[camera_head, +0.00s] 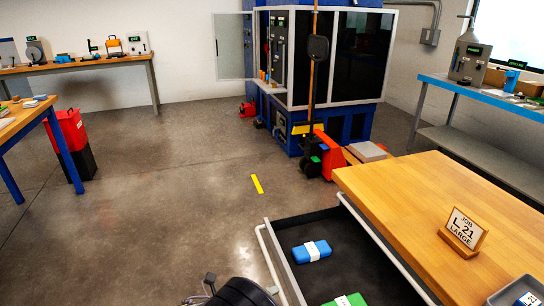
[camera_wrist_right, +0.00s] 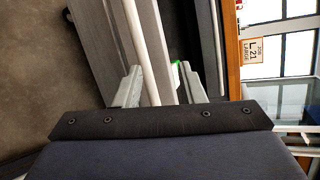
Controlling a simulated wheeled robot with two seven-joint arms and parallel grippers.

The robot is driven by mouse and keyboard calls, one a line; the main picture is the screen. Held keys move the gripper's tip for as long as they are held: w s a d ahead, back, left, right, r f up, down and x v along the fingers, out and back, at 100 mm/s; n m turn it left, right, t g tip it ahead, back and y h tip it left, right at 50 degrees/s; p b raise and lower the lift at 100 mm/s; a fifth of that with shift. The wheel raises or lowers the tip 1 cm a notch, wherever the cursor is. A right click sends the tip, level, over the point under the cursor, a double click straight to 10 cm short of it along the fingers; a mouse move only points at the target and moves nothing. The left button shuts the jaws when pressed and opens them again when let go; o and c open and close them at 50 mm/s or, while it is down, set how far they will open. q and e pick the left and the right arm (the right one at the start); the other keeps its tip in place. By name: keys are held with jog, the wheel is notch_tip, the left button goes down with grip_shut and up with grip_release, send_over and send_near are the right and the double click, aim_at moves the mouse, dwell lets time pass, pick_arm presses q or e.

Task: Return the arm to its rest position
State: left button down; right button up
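My right gripper (camera_wrist_right: 160,88) shows in the right wrist view with its two pale fingers apart and nothing seen held. A white bar (camera_wrist_right: 148,50) and the grey drawer front run behind the gap between them; I see no clear contact. In the head view a dark part of my right arm (camera_head: 240,293) shows at the bottom edge, left of the open drawer (camera_head: 283,262). The fingertips are hard to make out there. My left gripper is not in view.
The drawer, below the wooden table (camera_head: 430,190), holds a blue pack (camera_head: 300,254) and a green pack (camera_head: 345,299). A job sign (camera_head: 463,230) stands on the table. A red pallet jack (camera_head: 325,150) stands before the blue machine (camera_head: 300,118).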

jog(key=s+d+r+m+g+y+p, duration=0.2)
jog(key=s+d+r+m+g+y, duration=0.2)
jog(key=d+r+m, duration=0.5)
jog(key=s+d+r+m+g+y+p, duration=0.35)
jog(key=d+r+m, duration=0.35)
jog(key=d+m, duration=0.25)
jog(key=s+d+r+m+t+y+p, duration=0.2)
jog(key=s+r+m+y, duration=0.2)
jog(key=s+m, duration=0.4)
jog(key=s+d+r+m+t+y+p, duration=0.2)
jog(key=s+r+m, duration=0.5)
jog(key=m, duration=0.8)
jog(key=shift+s+d+t+y, duration=0.3)
jog(key=shift+s+t+y, duration=0.3)
jog(key=shift+y, duration=0.45)
